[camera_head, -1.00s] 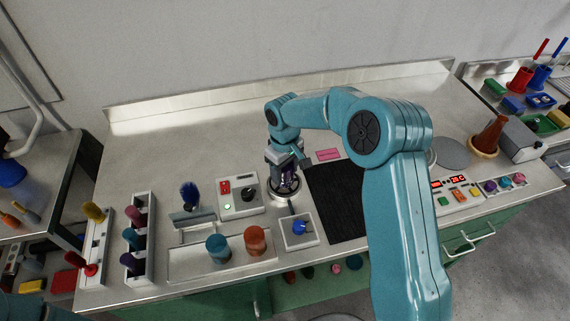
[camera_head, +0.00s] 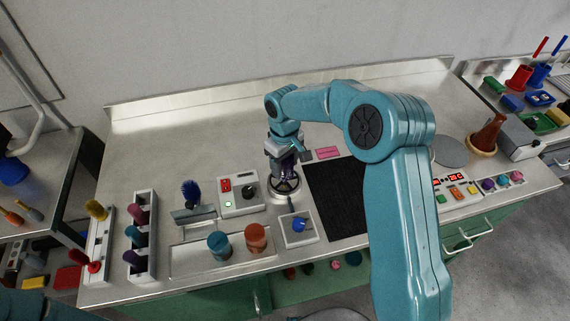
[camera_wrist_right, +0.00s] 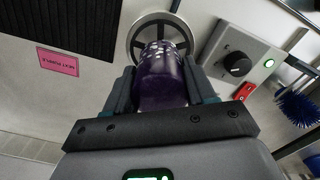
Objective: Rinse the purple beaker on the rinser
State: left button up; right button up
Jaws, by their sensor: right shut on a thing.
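My right gripper (camera_head: 286,160) is shut on the purple beaker (camera_wrist_right: 162,80), with one finger on each side of it in the right wrist view. In the head view only a small dark purple part of the beaker (camera_head: 287,170) shows below the jaws. The round rinser (camera_head: 285,188) with its spoked metal ring lies just below the beaker. In the wrist view the rinser ring (camera_wrist_right: 135,38) shows behind the beaker's far end. I cannot tell whether the beaker touches the ring. My left gripper is not in view.
A control box (camera_head: 239,194) with a red switch and black knob stands left of the rinser. A black mat (camera_head: 335,200) lies to its right. Teal (camera_head: 218,245) and orange (camera_head: 256,238) beakers stand in front on a tray. The back of the bench is clear.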

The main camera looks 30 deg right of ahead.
jog(key=shift+r+p, duration=0.95)
jog(key=shift+r, duration=0.55)
jog(key=shift+f, duration=0.1)
